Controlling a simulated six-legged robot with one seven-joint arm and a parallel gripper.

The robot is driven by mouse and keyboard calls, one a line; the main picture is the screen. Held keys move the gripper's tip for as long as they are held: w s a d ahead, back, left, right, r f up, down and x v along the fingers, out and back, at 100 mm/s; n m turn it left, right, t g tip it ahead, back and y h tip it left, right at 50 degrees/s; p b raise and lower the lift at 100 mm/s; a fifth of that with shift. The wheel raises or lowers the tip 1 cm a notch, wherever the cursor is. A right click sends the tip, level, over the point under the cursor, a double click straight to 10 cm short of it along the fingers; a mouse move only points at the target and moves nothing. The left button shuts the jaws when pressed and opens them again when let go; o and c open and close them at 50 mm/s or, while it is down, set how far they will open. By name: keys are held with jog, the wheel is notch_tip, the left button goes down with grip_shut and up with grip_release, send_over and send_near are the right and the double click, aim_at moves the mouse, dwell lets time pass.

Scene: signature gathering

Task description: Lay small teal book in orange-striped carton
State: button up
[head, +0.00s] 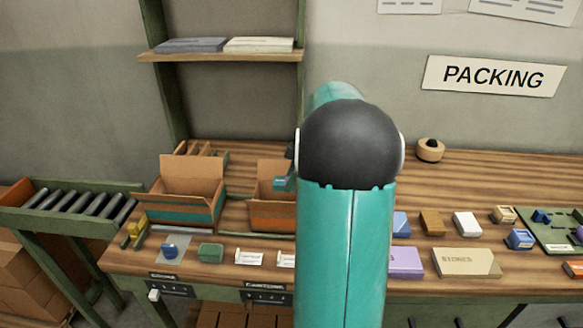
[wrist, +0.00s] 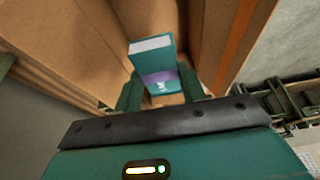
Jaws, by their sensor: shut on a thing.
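The small teal book (head: 283,184) shows in the head view at the opening of the orange-striped carton (head: 268,215). In the wrist view the book (wrist: 152,60), teal with a purple band and pale page edges, stands between the two fingers of my gripper (wrist: 160,88). The gripper is shut on it. Cardboard walls surround the book there, and an orange stripe (wrist: 236,42) runs along the wall at the right. My arm hides the right part of the carton in the head view. I cannot tell whether the book touches the carton floor.
A teal-striped open carton (head: 187,208) stands just left. In front lie a green block (head: 211,252) and white labels (head: 249,258). Right of my arm are a purple box (head: 406,262), a tan box (head: 466,262) and several small boxes. A roller conveyor (head: 80,205) is far left.

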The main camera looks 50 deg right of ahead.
jog(key=shift+f, duration=5.3)
jog(key=shift+f, duration=0.7)
jog(key=o, duration=1.1)
jog(key=shift+c, duration=0.2)
jog(key=shift+r, duration=8.55)
